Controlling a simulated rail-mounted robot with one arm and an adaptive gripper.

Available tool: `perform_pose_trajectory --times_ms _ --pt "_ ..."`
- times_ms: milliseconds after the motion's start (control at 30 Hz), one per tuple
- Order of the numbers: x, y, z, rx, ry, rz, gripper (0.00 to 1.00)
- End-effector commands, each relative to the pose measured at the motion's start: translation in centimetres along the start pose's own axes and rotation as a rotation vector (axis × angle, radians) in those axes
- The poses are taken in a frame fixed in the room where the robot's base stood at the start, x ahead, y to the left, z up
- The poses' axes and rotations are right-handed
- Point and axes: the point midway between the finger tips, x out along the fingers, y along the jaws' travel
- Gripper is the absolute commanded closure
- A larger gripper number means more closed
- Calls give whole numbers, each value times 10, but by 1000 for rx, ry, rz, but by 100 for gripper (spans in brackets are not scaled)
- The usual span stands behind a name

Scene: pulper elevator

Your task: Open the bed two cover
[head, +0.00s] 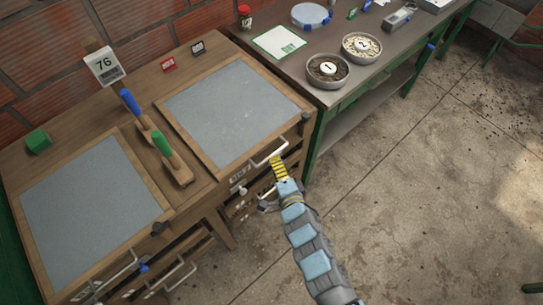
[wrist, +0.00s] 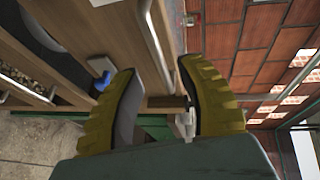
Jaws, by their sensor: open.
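Two grey flat bed covers in wooden frames are in the head view, one at the left (head: 83,208) and one at the right (head: 232,111). Both lie flat. I cannot read which is numbered two. A pale metal bar handle (head: 266,155) is at the front edge of the right bed. My gripper (head: 279,168) is beside this handle, yellow fingers pointing at it. In the wrist view my gripper (wrist: 160,68) is open, and a metal bar (wrist: 154,48) shows between and beyond the fingertips. I cannot tell whether a finger touches it.
Blue and green handled tools (head: 162,143) lie between the beds. A 76 sign (head: 104,65) and a green block (head: 38,140) stand at the back. A table with two bowls (head: 327,70) adjoins at the right. The floor (head: 420,190) at front right is clear.

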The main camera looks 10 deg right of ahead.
Motion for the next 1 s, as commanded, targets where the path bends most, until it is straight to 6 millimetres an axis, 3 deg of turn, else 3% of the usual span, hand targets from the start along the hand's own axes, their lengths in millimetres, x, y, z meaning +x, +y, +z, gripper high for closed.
perform_pose_trajectory --times_ms 300,800,933,1000 --pt "35 0 0 -2 0 -1 61" --pt "43 0 0 0 0 0 60" --pt "43 0 0 0 0 0 98" --pt "43 0 0 0 0 0 100"
